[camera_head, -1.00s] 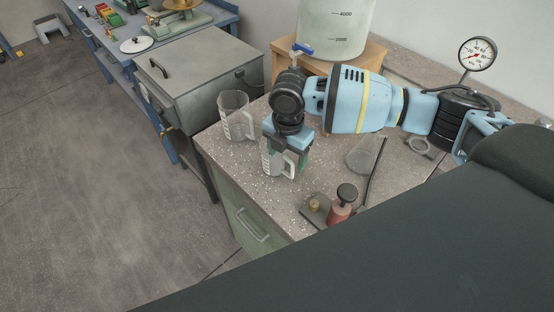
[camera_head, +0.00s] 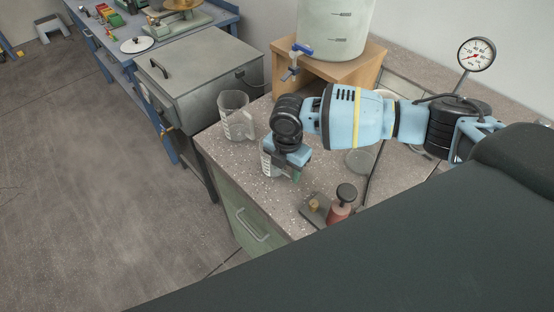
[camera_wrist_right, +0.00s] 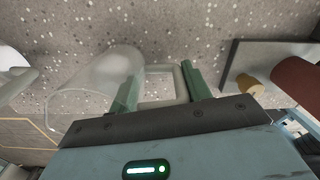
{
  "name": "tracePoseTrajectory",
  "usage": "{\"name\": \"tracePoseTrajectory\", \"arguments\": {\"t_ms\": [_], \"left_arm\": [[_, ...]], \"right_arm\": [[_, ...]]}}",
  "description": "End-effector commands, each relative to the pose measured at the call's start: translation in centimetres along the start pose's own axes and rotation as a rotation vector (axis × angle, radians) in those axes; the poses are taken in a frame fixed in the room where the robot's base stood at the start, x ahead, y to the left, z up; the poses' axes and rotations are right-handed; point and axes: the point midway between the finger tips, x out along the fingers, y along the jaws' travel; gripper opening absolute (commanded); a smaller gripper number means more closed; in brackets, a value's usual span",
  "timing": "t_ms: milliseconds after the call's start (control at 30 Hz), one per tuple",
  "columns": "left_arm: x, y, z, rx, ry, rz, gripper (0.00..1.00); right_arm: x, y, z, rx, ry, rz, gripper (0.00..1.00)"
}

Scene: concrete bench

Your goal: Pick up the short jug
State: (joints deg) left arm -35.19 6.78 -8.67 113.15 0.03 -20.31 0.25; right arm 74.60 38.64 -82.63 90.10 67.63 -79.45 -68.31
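The short jug (camera_head: 267,166) is clear with pale markings and stands on the speckled bench, partly hidden behind my right gripper (camera_head: 284,171). In the right wrist view the jug's clear body (camera_wrist_right: 88,88) lies left of the fingers. Its pale handle (camera_wrist_right: 165,70) shows between the two green fingers of my right gripper (camera_wrist_right: 162,88). The fingers are apart, with gaps beside the handle; whether one touches the jug is unclear. A taller clear jug (camera_head: 235,113) stands behind and left of it. My left gripper is not in view.
A red-bodied device with a black knob (camera_head: 341,206) stands to the right near the front edge. A glass vessel (camera_head: 360,162) is partly hidden by my arm. A large tank (camera_head: 330,30) sits on a wooden stand (camera_head: 350,72). A grey metal box (camera_head: 200,72) stands left.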

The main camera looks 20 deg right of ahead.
Motion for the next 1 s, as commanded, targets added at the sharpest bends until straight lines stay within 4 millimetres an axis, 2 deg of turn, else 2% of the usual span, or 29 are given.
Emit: {"name": "tracePoseTrajectory", "arguments": {"t_ms": [33, 200, 667, 867, 967, 1000], "left_arm": [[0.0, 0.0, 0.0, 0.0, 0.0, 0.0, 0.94], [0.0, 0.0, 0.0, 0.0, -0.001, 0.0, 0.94], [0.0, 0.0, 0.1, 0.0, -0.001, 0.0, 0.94], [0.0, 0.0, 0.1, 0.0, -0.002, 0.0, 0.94], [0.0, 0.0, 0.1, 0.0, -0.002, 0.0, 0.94], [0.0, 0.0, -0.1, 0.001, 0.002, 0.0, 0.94]], "right_arm": [[0.0, 0.0, 0.0, 0.0, 0.0, 0.0, 0.35], [0.0, 0.0, 0.0, 0.0, 0.001, -0.001, 0.13], [-0.3, 0.0, -0.1, -0.001, 0.001, -0.001, 0.12], [-2.1, 0.1, 0.0, -0.001, 0.0, 0.003, 0.12], [-3.7, 0.1, 0.0, -0.002, 0.0, 0.005, 0.12], [-3.7, -0.3, -0.8, -0.007, 0.001, 0.0, 0.12]]}}
